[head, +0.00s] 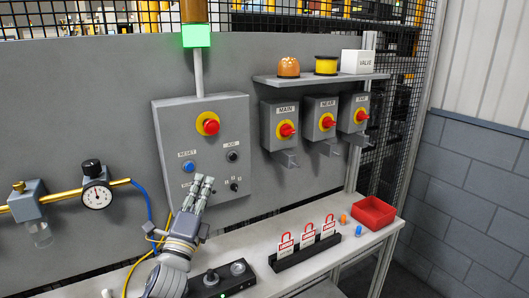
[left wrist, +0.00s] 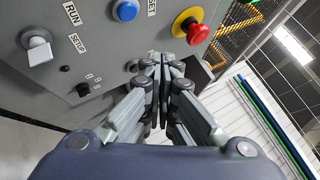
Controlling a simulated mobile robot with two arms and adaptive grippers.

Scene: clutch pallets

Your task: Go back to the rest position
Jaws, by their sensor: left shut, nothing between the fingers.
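My left gripper (head: 203,184) is in front of the lower part of the grey control box (head: 220,120) in the head view, fingers pointing up. In the left wrist view its fingers (left wrist: 166,60) are together with nothing between them. The box carries a red emergency button (head: 208,123), a blue reset button (head: 187,166) and a black jog button (head: 232,156). The gripper hides part of the box's lower left; I cannot tell whether the fingertips touch it. The left wrist view also shows a selector knob (left wrist: 38,50) marked run and setup. My right gripper is not in view.
A shelf below holds a rack (head: 304,252) of red-and-white lockout tags, a red bin (head: 374,212) and a small black box (head: 222,281) with knobs. A pressure gauge (head: 97,195) and yellow pipe are at left. Three red-handled switches, including main (head: 286,129), are at right.

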